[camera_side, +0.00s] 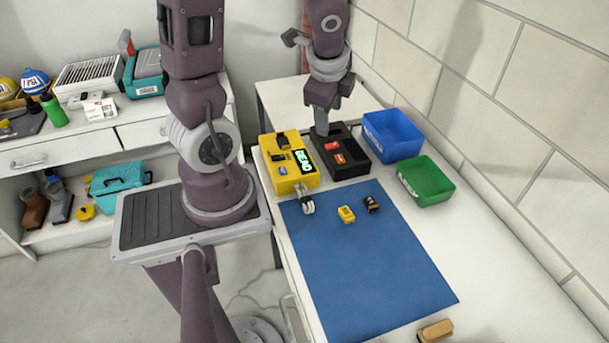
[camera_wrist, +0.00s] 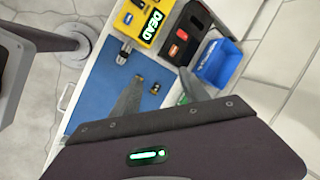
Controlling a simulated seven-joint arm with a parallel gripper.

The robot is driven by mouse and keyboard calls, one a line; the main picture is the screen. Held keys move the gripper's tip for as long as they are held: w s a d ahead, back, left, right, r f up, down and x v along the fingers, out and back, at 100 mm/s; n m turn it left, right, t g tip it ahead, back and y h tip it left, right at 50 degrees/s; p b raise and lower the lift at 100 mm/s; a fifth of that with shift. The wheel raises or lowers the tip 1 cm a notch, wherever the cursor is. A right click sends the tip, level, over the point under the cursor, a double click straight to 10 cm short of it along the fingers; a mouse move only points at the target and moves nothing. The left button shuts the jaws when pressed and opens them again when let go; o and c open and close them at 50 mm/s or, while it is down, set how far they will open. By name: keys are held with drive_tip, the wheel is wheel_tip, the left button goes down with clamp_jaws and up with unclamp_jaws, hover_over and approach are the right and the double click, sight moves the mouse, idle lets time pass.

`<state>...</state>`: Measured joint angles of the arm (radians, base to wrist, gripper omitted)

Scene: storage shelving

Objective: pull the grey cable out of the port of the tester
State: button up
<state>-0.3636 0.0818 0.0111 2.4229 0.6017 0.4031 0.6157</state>
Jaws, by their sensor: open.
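The yellow tester (camera_side: 277,172) stands at the back left of the table, with a lit green display reading DEAD. It also shows at the top of the wrist view (camera_wrist: 131,23). A short grey cable piece (camera_side: 307,204) sits at the tester's front edge, by the blue mat; it also shows in the wrist view (camera_wrist: 124,52). I cannot tell how deep it sits in the port. My gripper (camera_side: 322,128) is above the black tray, behind and right of the tester, apart from the cable. In the wrist view its fingers (camera_wrist: 163,90) are spread and empty.
The black tray (camera_side: 352,163) holds small red pieces. A blue bin (camera_side: 393,137) and a green bin (camera_side: 427,183) stand to its right. A yellow block (camera_side: 346,214) and a dark piece (camera_side: 371,204) lie on the blue mat (camera_side: 370,270), whose front is clear. A wall bounds the right.

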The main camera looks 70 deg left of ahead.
drive_tip(key=s+a+f+m+g+h, duration=0.1)
drive_tip(key=a+f+m, duration=0.15)
drive_tip(key=f, duration=0.35)
drive_tip(key=s+a+f+m+g, duration=0.1)
drive_tip(key=f+m, duration=0.2)
drive_tip(key=f, duration=0.2)
drive_tip(key=m+h, duration=0.3)
drive_tip(key=m, duration=0.1)
hover_over(304, 194)
wheel_tip(304, 194, down, 7)
drive_tip(key=shift+d+f, duration=0.1)
wheel_tip(304, 194, down, 7)
drive_tip(key=shift+r, duration=0.1)
clamp_jaws()
drive_tip(key=shift+d, duration=2.8)
drive_tip(key=shift+f, duration=0.7)
unclamp_jaws()
drive_tip(key=shift+r, duration=0.1)
